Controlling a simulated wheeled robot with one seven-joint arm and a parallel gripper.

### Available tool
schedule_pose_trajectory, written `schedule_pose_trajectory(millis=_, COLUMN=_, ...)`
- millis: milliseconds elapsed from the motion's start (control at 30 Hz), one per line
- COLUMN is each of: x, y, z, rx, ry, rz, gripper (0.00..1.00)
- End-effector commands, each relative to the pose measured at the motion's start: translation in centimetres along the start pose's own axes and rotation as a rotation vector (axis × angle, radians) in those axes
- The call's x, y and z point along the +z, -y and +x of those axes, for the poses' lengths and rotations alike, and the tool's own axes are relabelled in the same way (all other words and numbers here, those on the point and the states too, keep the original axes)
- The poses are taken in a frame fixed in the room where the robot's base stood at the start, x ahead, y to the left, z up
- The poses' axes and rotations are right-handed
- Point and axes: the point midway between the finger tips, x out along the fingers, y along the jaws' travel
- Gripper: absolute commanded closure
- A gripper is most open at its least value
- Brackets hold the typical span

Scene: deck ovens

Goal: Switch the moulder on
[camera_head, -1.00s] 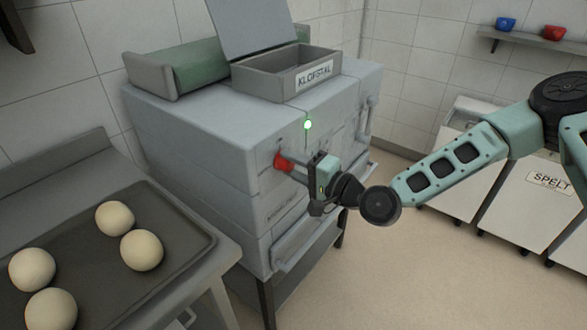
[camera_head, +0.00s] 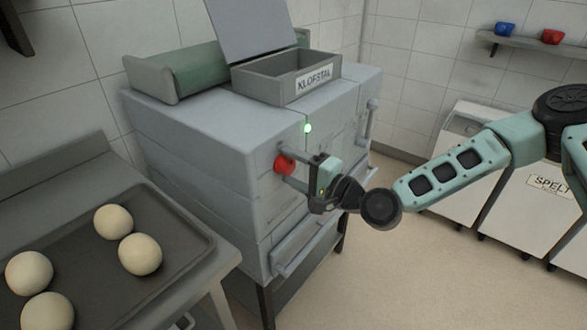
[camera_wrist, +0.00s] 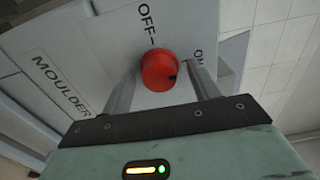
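The moulder (camera_head: 190,140) is a grey box-shaped machine with a red round knob (camera_head: 284,165) on its front. In the wrist view the knob (camera_wrist: 158,70) sits beside printed OFF and ON labels and the word MOULDER. A dark mark on the knob lies on its right side, towards ON. A green lamp (camera_head: 307,128) above the knob is lit. My gripper (camera_head: 293,168) is in front of the knob. Its fingers (camera_wrist: 163,90) are spread on either side of the knob, with visible gaps; nothing is held.
A tray (camera_head: 165,265) with several dough balls lies on the bench at the left. An open box (camera_head: 262,84) labelled KLOFSTAL stands on top of the machine. White bins, one labelled SPELT (camera_head: 548,187), stand at the right. The floor (camera_head: 390,270) between is clear.

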Motion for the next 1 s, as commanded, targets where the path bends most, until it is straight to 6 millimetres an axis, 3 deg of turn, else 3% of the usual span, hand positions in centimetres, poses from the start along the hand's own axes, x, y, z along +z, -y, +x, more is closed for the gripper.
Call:
schedule_pose_trajectory(millis=267, x=0.1, y=-0.1, z=-0.2, rx=0.001, ry=0.002, rz=-0.001, gripper=0.4)
schedule_pose_trajectory(millis=433, x=0.0, y=-0.2, z=-1.9, rx=0.002, ry=0.002, rz=0.0, gripper=0.4)
schedule_pose_trajectory(millis=1000, x=-0.1, y=-0.1, z=-15.1, rx=0.002, ry=-0.003, rz=0.001, gripper=0.4)
